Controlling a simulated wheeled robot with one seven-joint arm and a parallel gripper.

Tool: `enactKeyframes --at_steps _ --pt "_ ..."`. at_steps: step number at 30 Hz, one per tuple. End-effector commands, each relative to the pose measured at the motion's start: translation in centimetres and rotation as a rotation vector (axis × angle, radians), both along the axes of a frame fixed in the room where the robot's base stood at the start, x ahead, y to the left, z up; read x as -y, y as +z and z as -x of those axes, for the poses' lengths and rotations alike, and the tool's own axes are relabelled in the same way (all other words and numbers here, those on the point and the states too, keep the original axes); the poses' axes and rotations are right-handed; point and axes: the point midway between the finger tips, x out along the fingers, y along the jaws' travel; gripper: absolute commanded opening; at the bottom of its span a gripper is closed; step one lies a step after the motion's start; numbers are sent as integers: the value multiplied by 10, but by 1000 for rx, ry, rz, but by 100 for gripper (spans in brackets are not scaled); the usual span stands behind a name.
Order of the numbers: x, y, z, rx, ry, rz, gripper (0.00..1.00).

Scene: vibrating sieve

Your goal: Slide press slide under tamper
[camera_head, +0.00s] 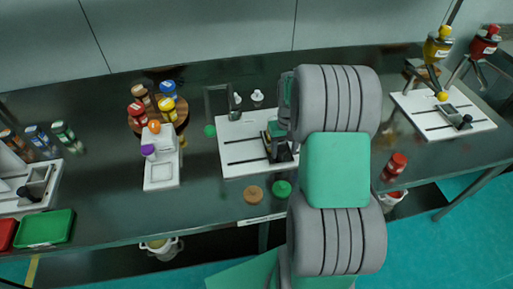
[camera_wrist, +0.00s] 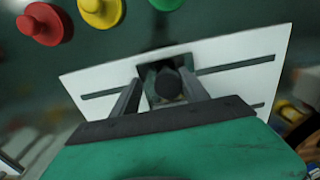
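The press has a white slotted base plate (camera_head: 236,158), seen at the middle of the table; the plate (camera_wrist: 235,55) also fills the middle of the wrist view. A dark slide with a round black knob (camera_wrist: 168,86) sits on this plate. My gripper (camera_wrist: 163,80) is over the slide, with one finger on each side of the knob. The fingers stand apart, and a gap shows between the left finger and the knob. In the head view my arm and gripper cover much of the press's right side, and I cannot make out the tamper clearly.
A brown disc (camera_head: 253,194) and a green disc (camera_head: 282,188) lie in front of the plate. A red-capped bottle (camera_head: 394,167) stands to the right. A white stepped stand (camera_head: 160,175) and a round rack of bottles are at the left. Another white slotted plate (camera_head: 425,117) is at the far right.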

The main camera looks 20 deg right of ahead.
Motion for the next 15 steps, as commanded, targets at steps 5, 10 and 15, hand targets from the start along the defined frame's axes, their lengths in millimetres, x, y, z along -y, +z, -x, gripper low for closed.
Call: enactKeyframes --at_steps 5,10,15 --pt "11 0 3 0 -2 1 51" --pt "22 0 5 0 -3 1 51" --pt "32 0 6 1 -3 1 51"
